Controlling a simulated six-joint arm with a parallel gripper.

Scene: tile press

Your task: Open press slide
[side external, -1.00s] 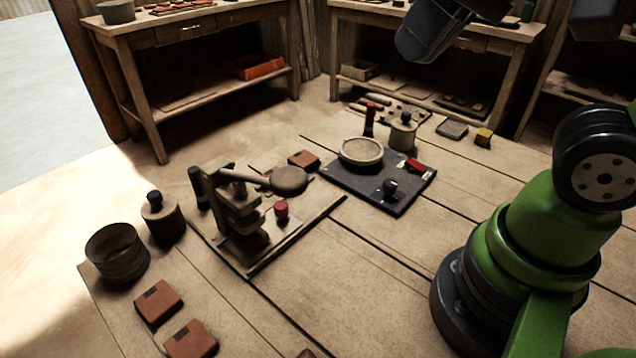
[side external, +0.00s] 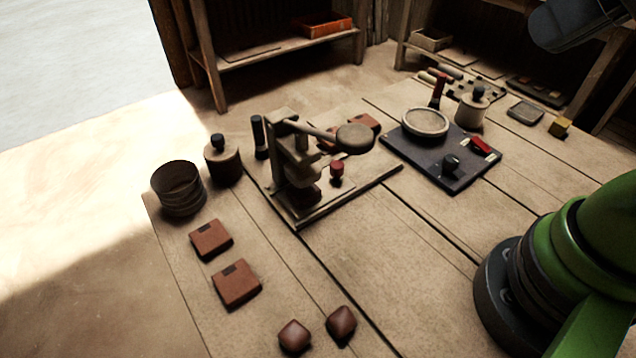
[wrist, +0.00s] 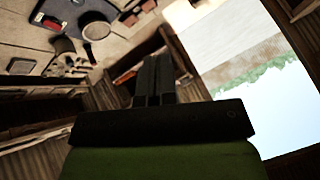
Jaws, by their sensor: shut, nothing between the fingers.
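The tile press (side external: 281,170) stands on a flat base on the wooden bench, in the middle of the side external view. Its lever reaches right to a round, flat end (side external: 355,138). A small red knob (side external: 337,168) stands on the base at the press's right. I cannot tell how far the slide is out. My gripper (wrist: 154,62) shows in the wrist view with its dark fingers together and empty. It is up in the air, apart from the press. In the side external view the fingers are out of frame.
A dark board (side external: 410,150) with a round pale dish (side external: 425,121) lies right of the press. A ribbed pot (side external: 178,190), a lidded jar (side external: 222,162) and brown tiles (side external: 236,284) lie to the left and front.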

